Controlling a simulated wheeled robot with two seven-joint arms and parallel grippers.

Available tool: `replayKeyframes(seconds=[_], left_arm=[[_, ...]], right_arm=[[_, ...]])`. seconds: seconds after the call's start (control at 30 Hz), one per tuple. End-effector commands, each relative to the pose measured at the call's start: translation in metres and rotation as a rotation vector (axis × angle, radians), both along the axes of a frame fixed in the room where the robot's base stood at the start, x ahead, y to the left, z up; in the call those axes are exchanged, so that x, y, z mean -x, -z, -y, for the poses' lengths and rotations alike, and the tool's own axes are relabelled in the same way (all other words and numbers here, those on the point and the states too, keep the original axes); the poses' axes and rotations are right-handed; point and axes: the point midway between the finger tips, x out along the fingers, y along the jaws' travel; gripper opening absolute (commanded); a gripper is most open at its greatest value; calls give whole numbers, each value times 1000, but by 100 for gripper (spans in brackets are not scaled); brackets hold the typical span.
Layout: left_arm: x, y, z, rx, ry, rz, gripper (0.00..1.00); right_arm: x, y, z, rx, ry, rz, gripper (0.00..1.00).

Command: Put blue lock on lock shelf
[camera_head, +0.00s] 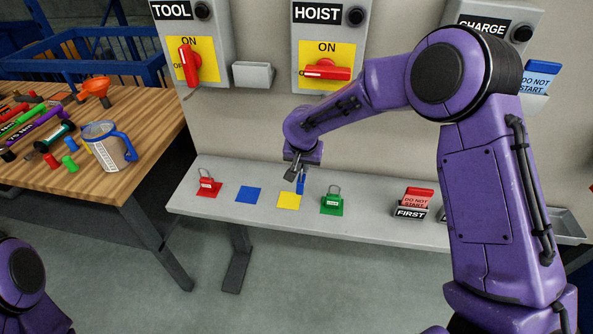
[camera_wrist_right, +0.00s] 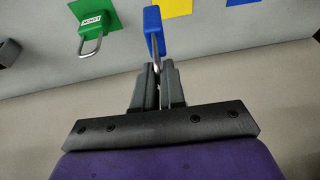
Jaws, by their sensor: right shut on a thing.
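My right gripper (camera_head: 295,170) is shut on the shackle of the blue lock (camera_head: 300,186) and holds it with its body hanging down over the right edge of the yellow square (camera_head: 287,201). In the right wrist view, the gripper (camera_wrist_right: 158,72) grips the shackle of the blue lock (camera_wrist_right: 153,30). I cannot tell whether the lock touches the grey lock shelf (camera_head: 270,222). The blue square (camera_head: 248,195) is bare, to the left of the yellow one. My left gripper is out of view.
A red lock (camera_head: 207,188) stands on the shelf's left, and a green lock (camera_head: 333,203) stands right of the yellow square. Red sign cards (camera_head: 414,199) stand farther right. Switch boxes hang on the wall behind. A wooden table (camera_head: 120,175) with tools is at left.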

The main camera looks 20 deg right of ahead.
Motion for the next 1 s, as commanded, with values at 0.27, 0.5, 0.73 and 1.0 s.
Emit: replayKeyframes(seconds=[0.27, 0.5, 0.73, 1.0], left_arm=[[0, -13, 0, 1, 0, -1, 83], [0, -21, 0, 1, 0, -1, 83], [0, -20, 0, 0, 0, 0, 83], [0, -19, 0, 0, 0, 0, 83]], right_arm=[[-28, 34, 5, -2, -2, 0, 0], [-32, 68, 6, 1, -4, 0, 0], [-32, 70, 6, 1, -5, 1, 0], [-32, 72, 6, 1, -5, 0, 35]])
